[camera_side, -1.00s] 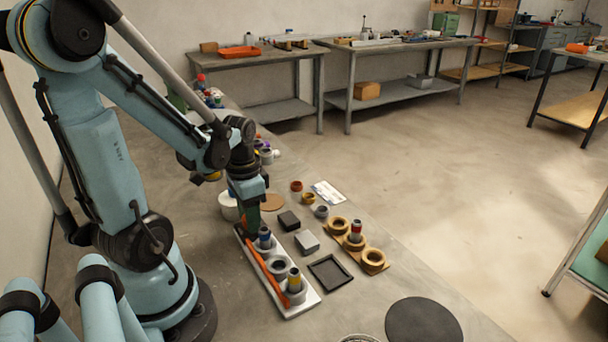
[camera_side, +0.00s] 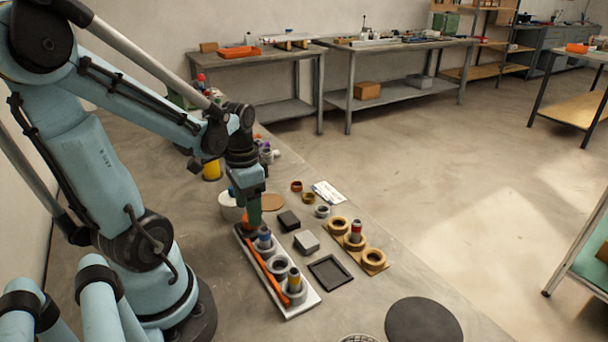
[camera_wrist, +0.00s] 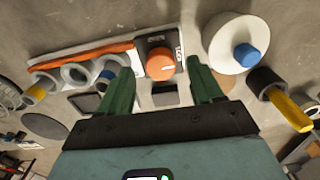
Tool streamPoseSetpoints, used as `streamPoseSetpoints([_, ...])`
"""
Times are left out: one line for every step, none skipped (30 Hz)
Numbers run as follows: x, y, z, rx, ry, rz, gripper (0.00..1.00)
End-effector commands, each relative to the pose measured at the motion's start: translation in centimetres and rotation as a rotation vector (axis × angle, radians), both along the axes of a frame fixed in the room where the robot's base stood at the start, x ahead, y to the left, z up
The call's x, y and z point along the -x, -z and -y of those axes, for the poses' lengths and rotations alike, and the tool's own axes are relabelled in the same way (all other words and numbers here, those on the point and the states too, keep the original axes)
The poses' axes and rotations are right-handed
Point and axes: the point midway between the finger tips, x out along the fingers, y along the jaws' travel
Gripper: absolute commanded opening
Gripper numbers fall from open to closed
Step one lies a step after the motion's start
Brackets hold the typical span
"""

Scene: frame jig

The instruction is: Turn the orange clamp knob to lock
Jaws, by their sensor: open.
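The orange clamp knob (camera_wrist: 160,64), round with a white mark, sits on a dark block (camera_wrist: 150,44) at the end of the pale jig (camera_wrist: 112,46). White lettering beside the knob reads like LOCK. My gripper (camera_wrist: 161,66) is open, its two green fingers on either side of the knob in the wrist view, with visible gaps. In the side view my gripper (camera_side: 253,222) points down at the far end of the jig (camera_side: 299,306) and hides most of the knob. A long orange bar (camera_wrist: 84,55) lies along the jig beside several ring-shaped holders.
A white disc with a blue cap (camera_wrist: 244,54) stands close to the clamp block. A dark cylinder with a yellow rod (camera_wrist: 290,109) lies farther right. A wooden ring holder (camera_side: 340,225), a black tray (camera_side: 330,272) and small blocks stand beside the jig.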

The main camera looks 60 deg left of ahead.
Motion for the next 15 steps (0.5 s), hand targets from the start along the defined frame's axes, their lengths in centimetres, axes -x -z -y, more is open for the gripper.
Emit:
streamPoseSetpoints([0.0, -0.6, 0.0, 0.0, 0.0, 0.0, 0.65])
streamPoseSetpoints([0.0, -0.9, 0.0, 0.0, 0.0, 0.0, 0.65])
streamPoseSetpoints([0.0, -1.4, 0.0, 0.0, 0.0, 0.0, 0.65])
streamPoseSetpoints([0.0, -1.7, 0.0, 0.0, 0.0, 0.0, 0.65])
streamPoseSetpoints([0.0, -2.1, 0.0, 0.0, 0.0, 0.0, 0.65])
streamPoseSetpoints([0.1, -2.6, 0.0, 0.0, 0.0, 0.0, 0.65])
streamPoseSetpoints([0.0, -2.9, 0.0, 0.0, 0.0, 0.0, 0.65])
streamPoseSetpoints([0.0, -3.3, 0.0, 0.0, 0.0, 0.0, 0.65])
streamPoseSetpoints([0.0, -3.8, 0.0, 0.0, 0.0, 0.0, 0.65])
streamPoseSetpoints([0.0, -4.2, 0.0, 0.0, 0.0, 0.0, 0.65])
streamPoseSetpoints([0.0, -4.6, 0.0, 0.0, 0.0, 0.0, 0.65])
streamPoseSetpoints([0.0, -5.1, 0.0, 0.0, 0.0, 0.0, 0.65])
streamPoseSetpoints([0.0, -5.5, 0.0, 0.0, 0.0, 0.0, 0.65])
streamPoseSetpoints([0.0, -5.9, 0.0, 0.0, 0.001, 0.0, 0.65])
streamPoseSetpoints([0.0, -6.4, 0.0, 0.0, 0.001, 0.0, 0.65])
